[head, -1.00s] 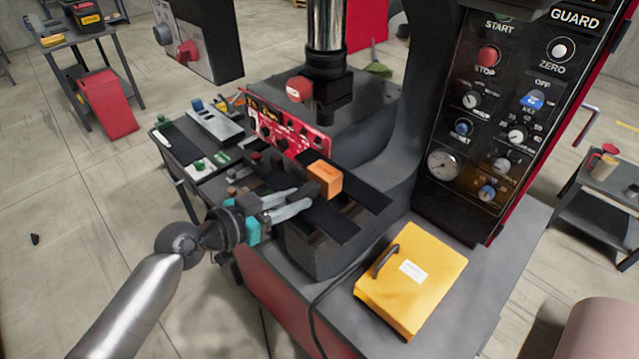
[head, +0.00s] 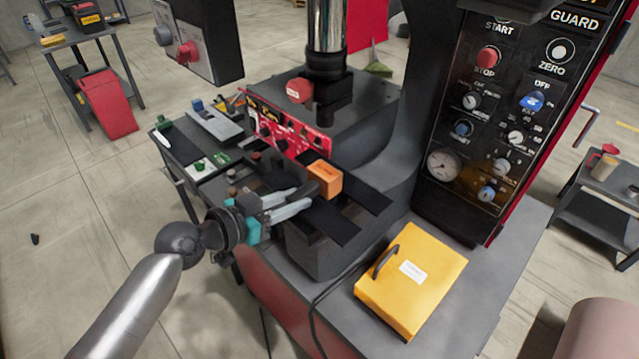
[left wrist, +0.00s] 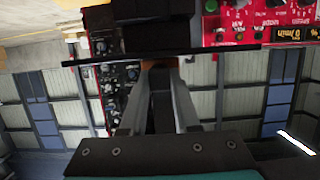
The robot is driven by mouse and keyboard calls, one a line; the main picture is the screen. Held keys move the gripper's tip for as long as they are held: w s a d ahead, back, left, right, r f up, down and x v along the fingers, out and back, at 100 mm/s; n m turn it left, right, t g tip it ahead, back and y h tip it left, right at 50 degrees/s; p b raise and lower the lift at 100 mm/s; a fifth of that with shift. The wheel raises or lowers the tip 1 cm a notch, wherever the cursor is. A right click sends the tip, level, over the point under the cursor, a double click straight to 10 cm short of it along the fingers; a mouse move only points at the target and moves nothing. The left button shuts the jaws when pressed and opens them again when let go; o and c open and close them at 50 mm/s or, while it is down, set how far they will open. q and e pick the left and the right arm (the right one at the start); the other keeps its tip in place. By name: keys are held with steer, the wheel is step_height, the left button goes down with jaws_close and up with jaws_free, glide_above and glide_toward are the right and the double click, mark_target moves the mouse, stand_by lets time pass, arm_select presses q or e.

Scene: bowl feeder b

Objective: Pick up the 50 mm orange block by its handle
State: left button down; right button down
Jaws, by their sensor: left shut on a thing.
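The orange block (head: 325,180) is a small box with a dark handle on its left side, toward my gripper. It is over the dark strips of the machine's bed; I cannot tell whether it rests on them or is just above. My left gripper (head: 305,197) comes in from the left, with its grey fingers shut on the handle. In the left wrist view, the fingers (left wrist: 160,72) close together at a dark part, with only a thin orange edge showing behind. My right gripper is not in view.
A red panel (head: 290,125) stands just behind the block, and the press column (head: 328,70) rises beyond it. A yellow box (head: 425,285) with a black handle lies on the machine table to the right. A grey control box (head: 200,35) hangs at upper left.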

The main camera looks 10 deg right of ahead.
arm_select(q)
steer(key=shift+r+p, duration=0.85)
steer(key=shift+r, duration=0.75)
steer(key=shift+f, duration=0.1)
